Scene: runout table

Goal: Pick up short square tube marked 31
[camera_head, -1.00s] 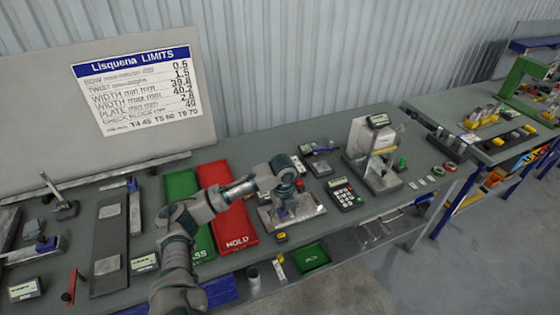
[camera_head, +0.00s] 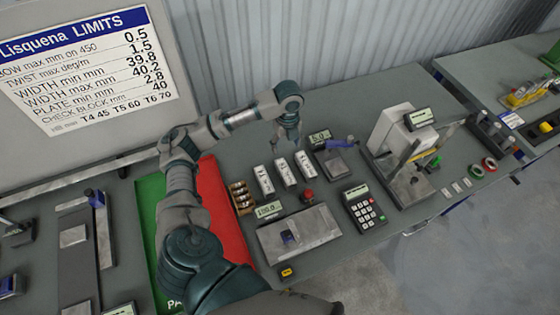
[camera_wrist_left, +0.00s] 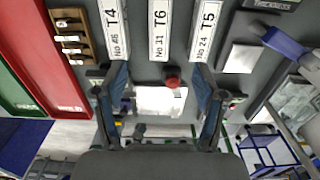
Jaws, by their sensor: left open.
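Three short white-labelled square tubes lie side by side on the bench. The middle one (camera_head: 285,172) reads "No 31 T6" in the left wrist view (camera_wrist_left: 158,28). The tube marked 46 (camera_head: 263,180) lies to its left and the tube marked 24 (camera_head: 305,167) to its right. My left gripper (camera_head: 287,146) is open and empty, above the far ends of the tubes in the head view. In the left wrist view its fingers (camera_wrist_left: 158,88) stand apart, and the labelled tubes lie beyond their tips. My right gripper is not in view.
A brown rack (camera_head: 241,197) of small pieces stands left of the tubes. A metal plate (camera_head: 300,236) and red knob (camera_head: 307,196) lie in front. A small scale (camera_head: 337,166) is at right, a keypad (camera_head: 363,208) nearer. Red (camera_head: 222,215) and green trays lie left.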

